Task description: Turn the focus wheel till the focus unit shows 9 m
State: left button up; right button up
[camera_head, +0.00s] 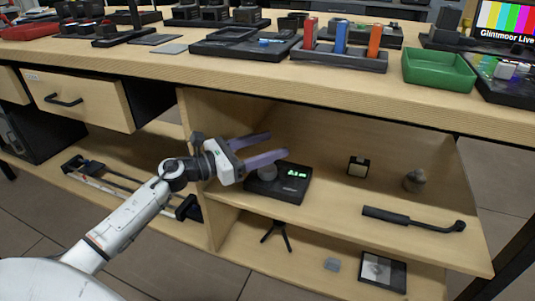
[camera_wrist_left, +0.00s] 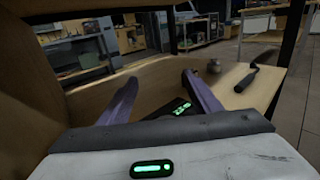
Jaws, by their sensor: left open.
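The focus unit (camera_head: 291,188) is a black box with a lit green display, on the upper shelf under the bench. A round grey knob, which looks like the focus wheel (camera_head: 267,172), sits at its left side, partly behind my gripper. My left gripper (camera_head: 277,145) is open and empty, its two purple fingers pointing right, above and in front of the unit. In the left wrist view the green display (camera_wrist_left: 181,109) shows between the open fingers (camera_wrist_left: 160,77). I cannot read its digits surely. The wheel is hidden there. My right gripper is not in view.
On the same shelf lie a small box (camera_head: 358,166), a grey rounded object (camera_head: 415,180) and a black handled bar (camera_head: 412,219). The bench top (camera_head: 270,82) overhangs the shelf. A wooden divider (camera_head: 215,205) stands left of it. The shelf front right of the unit has free room.

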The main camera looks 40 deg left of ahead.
pick_arm(q)
jog(key=shift+r, duration=1.2)
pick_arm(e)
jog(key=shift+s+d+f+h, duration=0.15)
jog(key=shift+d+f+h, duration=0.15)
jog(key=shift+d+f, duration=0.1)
pick_arm(q)
jog(key=shift+p, duration=0.3)
